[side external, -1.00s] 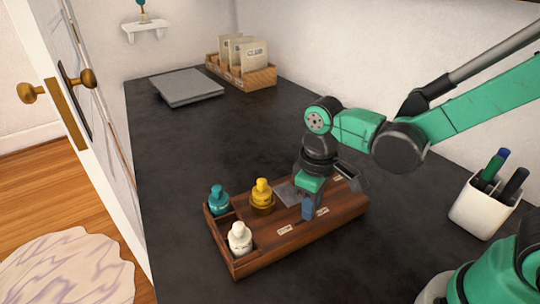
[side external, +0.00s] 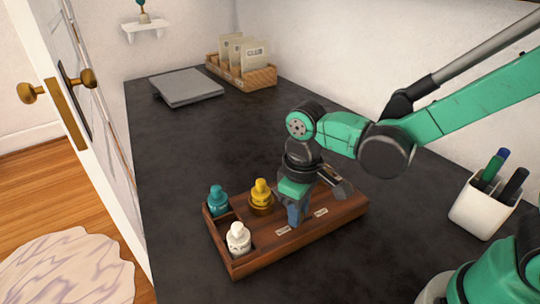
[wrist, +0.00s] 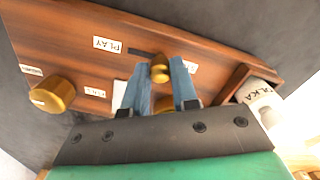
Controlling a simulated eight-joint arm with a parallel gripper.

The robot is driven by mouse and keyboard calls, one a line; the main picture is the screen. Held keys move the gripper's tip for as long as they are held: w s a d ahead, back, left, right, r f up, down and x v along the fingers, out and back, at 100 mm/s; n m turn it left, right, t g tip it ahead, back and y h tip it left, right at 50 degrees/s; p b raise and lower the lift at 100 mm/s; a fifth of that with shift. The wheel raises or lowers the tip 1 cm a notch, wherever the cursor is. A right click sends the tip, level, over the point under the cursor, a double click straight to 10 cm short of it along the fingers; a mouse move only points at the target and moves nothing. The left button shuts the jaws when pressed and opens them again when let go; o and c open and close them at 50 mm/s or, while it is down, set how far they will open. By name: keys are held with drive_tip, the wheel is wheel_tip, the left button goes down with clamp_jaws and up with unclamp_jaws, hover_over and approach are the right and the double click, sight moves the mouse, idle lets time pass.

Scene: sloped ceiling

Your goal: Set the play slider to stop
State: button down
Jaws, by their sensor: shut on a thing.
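The play slider is a brass knob (wrist: 160,72) in a dark slot on a wooden box (wrist: 60,40). In the wrist view the PLAY label (wrist: 107,44) is left of the slot. A second label (wrist: 190,66), too small to read, is on the right. The knob is at the slot's right part, nearer the second label. My gripper (wrist: 160,88) has its blue fingers on either side of the knob, shut on it. In the side view my gripper (side external: 296,218) is low over the box (side external: 340,213) and hides the knob.
Another brass knob (wrist: 52,95) is at left in the wrist view. A white pen cup (side external: 482,212) stands right.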

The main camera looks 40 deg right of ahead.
drive_tip(key=c, duration=0.7)
unclamp_jaws()
drive_tip(key=shift+o, duration=0.2)
drive_tip(key=shift+r, duration=0.15)
drive_tip(key=shift+a+r, duration=0.1)
drive_tip(key=shift+r, duration=2.6)
drive_tip(key=s+d+r+m+t, duration=0.1)
drive_tip(key=d+r+m+t, duration=0.1)
drive_tip(key=d+m+t, duration=0.2)
drive_tip(key=d+t, duration=0.3)
drive_tip(key=d, duration=0.2)
drive_tip(key=shift+s+r, duration=0.25)
drive_tip(key=shift+r, duration=0.15)
